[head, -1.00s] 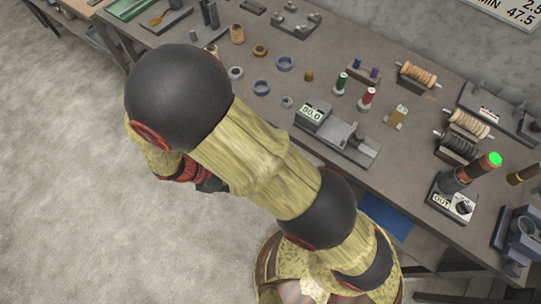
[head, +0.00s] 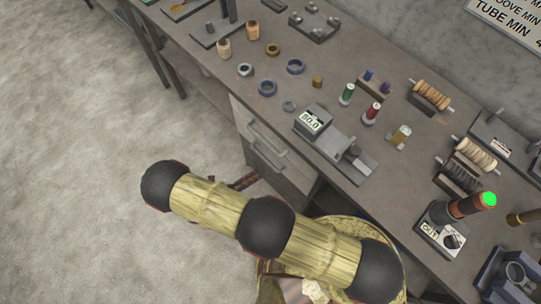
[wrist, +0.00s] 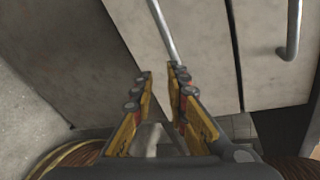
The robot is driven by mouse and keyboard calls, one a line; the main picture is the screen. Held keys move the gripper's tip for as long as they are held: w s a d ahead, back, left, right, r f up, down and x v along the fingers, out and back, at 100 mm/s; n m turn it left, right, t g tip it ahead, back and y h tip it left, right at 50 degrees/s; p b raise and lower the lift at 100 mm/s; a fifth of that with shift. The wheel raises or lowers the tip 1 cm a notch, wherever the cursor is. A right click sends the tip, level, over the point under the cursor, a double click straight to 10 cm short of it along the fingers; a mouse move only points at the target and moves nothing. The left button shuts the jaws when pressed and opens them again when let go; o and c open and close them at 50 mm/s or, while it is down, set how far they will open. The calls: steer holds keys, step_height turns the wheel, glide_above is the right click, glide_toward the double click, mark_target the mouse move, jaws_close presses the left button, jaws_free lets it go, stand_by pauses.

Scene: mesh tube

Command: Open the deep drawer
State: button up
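A drawer cabinet with pale fronts (head: 292,178) stands under the bench in the head view, with two bar handles, an upper one (head: 267,139) and a lower one (head: 268,155). In the wrist view, a wide drawer front (wrist: 120,20) carries one bar handle (wrist: 164,30). A second front with another handle (wrist: 292,32) is to its right. Both fronts look closed. My gripper (wrist: 160,76) is open, its fingers apart near the lower end of the first handle. I cannot tell whether they touch it. In the head view my arm mostly hides the gripper.
The bench top (head: 215,65) above holds rings, spools and a grey gauge (head: 312,122). The bench edge overhangs close to the cabinet. Open concrete floor (head: 80,170) lies to the left.

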mark_target(263, 157)
steer(key=shift+w+d+r+n+t+y+b, duration=0.1)
steer(key=shift+w+d+n+t+b, duration=0.25)
steer(key=shift+w+n, duration=0.8)
steer(key=shift+w+d+r+n+t+y+b, duration=0.1)
steer(key=shift+w+d+n, duration=0.45)
steer(key=shift+w, duration=1.15)
steer(key=shift+w+d+r+n+t+y+b, duration=0.1)
steer(key=shift+w+d+n+t+b, duration=0.15)
steer(key=shift+w+d+n, duration=0.8)
steer(key=shift+w+a+m, duration=0.25)
steer(key=shift+w+a, duration=0.1)
steer(key=shift+a, duration=0.2)
steer(key=shift+c, duration=0.2)
jaws_close()
